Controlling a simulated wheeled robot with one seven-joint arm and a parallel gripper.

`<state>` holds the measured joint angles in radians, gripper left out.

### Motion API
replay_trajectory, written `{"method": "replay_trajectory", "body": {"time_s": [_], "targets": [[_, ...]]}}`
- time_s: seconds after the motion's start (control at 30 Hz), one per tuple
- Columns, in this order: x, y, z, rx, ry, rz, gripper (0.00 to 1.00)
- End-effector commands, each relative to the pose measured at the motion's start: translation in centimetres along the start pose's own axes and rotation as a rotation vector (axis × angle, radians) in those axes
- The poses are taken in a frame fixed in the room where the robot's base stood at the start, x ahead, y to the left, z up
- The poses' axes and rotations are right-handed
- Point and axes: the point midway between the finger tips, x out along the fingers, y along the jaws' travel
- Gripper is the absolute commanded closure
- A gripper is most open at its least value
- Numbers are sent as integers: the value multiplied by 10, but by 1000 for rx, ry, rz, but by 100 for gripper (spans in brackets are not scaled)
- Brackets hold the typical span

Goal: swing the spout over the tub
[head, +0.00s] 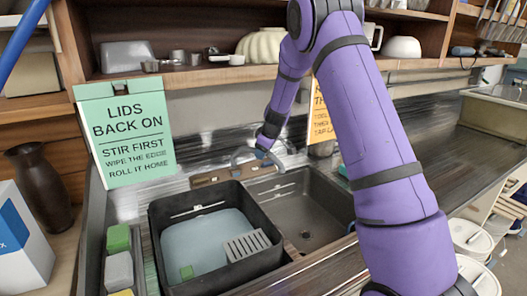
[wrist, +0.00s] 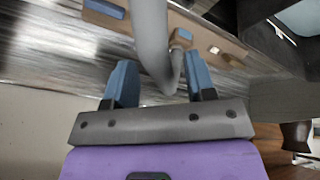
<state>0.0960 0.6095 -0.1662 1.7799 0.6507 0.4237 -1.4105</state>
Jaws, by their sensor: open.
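The spout (head: 240,153) is a curved grey pipe at the back of the sink in the head view. It rises by a wooden block, and its free end appears to hang over the bare right basin. The black tub (head: 157,232) sits to the left, holding pale blue-grey liquid. My gripper (head: 262,152) is at the spout, coming from above. In the wrist view my gripper (wrist: 160,82) is open, with a blue finger on each side of the spout (wrist: 151,40). I cannot tell whether either finger touches it.
The wooden block (head: 216,177) with blue parts lies behind the tub. The right basin (head: 318,215) looks empty. A green sign (head: 125,135) stands back left and an orange sign (head: 321,115) behind my arm. Sponges (head: 118,268) lie left of the tub. A shelf (head: 190,76) runs above.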

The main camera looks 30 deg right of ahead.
Motion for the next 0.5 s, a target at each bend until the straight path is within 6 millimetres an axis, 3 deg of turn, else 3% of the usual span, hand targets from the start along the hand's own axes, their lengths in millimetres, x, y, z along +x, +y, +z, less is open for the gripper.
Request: {"method": "replay_trajectory", "body": {"time_s": [0.27,0.4,0.5], "targets": [[1,0,0,-1,0,0,49],[1,0,0,-1,0,0,82],[1,0,0,0,0,0,100]]}}
